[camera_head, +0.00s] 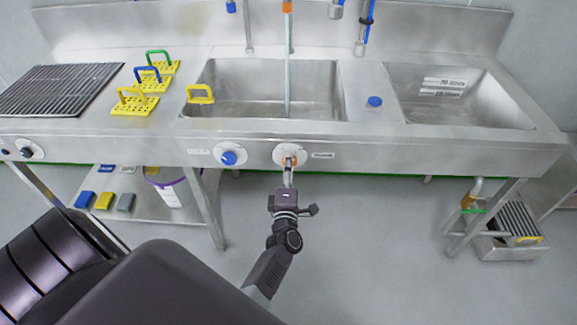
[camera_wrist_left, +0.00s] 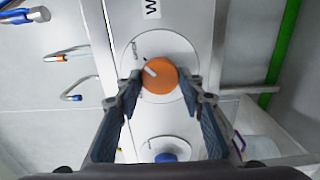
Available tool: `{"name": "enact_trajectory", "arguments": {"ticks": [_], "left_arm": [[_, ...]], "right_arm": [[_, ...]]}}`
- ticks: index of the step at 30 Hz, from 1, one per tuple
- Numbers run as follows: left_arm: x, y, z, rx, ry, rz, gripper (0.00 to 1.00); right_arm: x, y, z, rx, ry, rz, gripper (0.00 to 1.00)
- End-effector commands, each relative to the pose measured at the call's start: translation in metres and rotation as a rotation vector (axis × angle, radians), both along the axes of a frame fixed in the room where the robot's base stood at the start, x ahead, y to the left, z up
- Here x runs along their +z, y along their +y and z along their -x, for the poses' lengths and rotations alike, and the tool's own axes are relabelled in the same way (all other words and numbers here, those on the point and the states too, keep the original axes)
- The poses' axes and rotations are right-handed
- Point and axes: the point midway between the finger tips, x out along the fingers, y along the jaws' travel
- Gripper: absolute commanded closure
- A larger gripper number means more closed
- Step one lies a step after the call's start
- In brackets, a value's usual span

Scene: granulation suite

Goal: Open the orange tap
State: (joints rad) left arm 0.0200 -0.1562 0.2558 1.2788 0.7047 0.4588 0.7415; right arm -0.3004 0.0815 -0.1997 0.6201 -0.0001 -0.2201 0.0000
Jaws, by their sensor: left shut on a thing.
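The orange tap (camera_wrist_left: 160,77) is a round knob on a white dial on the sink's front panel. Its white pointer mark slants toward the upper left in the left wrist view. My left gripper (camera_head: 289,166) is shut on the orange tap, one finger on each side of it. In the head view the fingers hide most of the knob. The orange-tipped spout (camera_head: 287,6) hangs above the left basin (camera_head: 237,84), and a pale blue stream (camera_head: 288,70) runs straight down from it into the basin. My right gripper is not in view.
A blue tap (camera_head: 228,158) sits just left on the same panel. A right basin (camera_head: 455,95) is beyond.

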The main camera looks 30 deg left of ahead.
Motion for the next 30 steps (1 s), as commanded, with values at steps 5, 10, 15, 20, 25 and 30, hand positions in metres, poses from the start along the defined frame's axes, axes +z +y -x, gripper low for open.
{"name": "enact_trajectory", "arguments": {"ticks": [5,10,15,20,25,30], "left_arm": [[-0.002,-0.001,0.0,-0.001,0.005,-0.002,0.89],[-0.001,-0.001,0.0,-0.001,0.003,-0.002,0.49],[-0.001,0.0,0.0,-0.001,0.001,0.0,0.47],[-0.001,0.0,0.0,-0.001,-0.003,0.007,0.47],[-0.003,0.0,0.0,-0.001,-0.059,0.096,0.47],[-0.004,0.0,0.0,-0.002,-0.181,0.295,0.47]], "right_arm": [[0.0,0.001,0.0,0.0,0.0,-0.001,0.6],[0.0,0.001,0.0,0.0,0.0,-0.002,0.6],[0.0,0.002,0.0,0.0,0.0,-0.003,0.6],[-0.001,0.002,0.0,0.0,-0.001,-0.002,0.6],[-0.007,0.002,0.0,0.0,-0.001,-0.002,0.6],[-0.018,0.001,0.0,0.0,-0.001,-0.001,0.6]]}}
